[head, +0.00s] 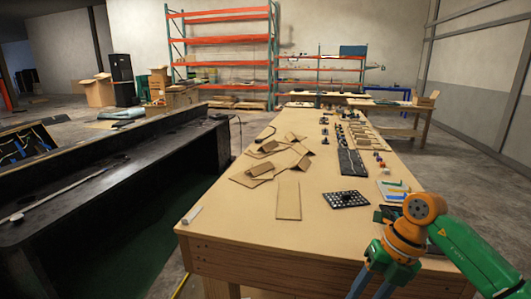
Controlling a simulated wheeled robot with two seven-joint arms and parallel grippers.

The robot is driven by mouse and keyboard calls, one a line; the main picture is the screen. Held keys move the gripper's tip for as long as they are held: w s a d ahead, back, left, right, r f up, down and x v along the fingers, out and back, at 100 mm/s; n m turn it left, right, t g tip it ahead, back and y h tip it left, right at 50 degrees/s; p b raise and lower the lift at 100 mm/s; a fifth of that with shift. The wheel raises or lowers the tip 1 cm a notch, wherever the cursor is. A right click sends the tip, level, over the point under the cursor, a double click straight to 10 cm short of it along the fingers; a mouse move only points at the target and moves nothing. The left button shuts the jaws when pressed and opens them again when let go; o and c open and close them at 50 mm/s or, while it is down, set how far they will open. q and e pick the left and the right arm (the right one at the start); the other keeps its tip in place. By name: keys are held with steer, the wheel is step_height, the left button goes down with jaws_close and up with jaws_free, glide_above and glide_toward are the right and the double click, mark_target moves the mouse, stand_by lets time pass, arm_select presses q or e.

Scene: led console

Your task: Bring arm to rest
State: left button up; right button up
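My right arm (470,250), green and orange, comes in from the lower right and bends down at an orange joint. My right gripper (370,289) is at the bottom edge, in front of the wooden table's near side. Its two blue-grey fingers point down and stand apart, with nothing visible between them; their tips are at or past the picture edge. My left arm and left gripper are not in view.
A long wooden table (235,215) holds flat cardboard pieces (289,200), a black dotted panel (346,199) and several small parts. A small white block (192,214) lies at its left edge. A dark bench (70,190) stands left. Orange shelves (220,40) stand behind.

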steer(key=w+a+f+m+t+y, duration=0.2)
steer(key=a+f+m+y, duration=0.1)
steer(key=a+y, duration=0.4)
steer(key=w+a+f+m+t+y, duration=0.2)
steer(key=a+f+m+y, duration=0.15)
steer(key=a, duration=0.55)
steer(key=d+f+m+t+h, duration=0.45)
steer(key=f+m, duration=0.35)
steer(key=f, duration=0.2)
steer(key=d+f+m+t+h, duration=0.3)
steer(key=d+f+m+t, duration=0.15)
steer(key=f+m, duration=0.4)
steer(key=s+d+f+m+g+h, duration=0.35)
steer(key=s+f, duration=0.55)
steer(key=s, duration=0.3)
steer(key=s+d+f+m+g+h, duration=0.3)
steer(key=s+f+g, duration=0.1)
steer(key=s+f, duration=0.6)
steer(key=s+f+m+g, duration=0.2)
steer(key=s+g, duration=0.2)
steer(key=s, duration=1.3)
steer(key=shift+f+m, duration=0.35)
steer(key=shift+f, duration=0.05)
steer(key=shift+w, duration=0.1)
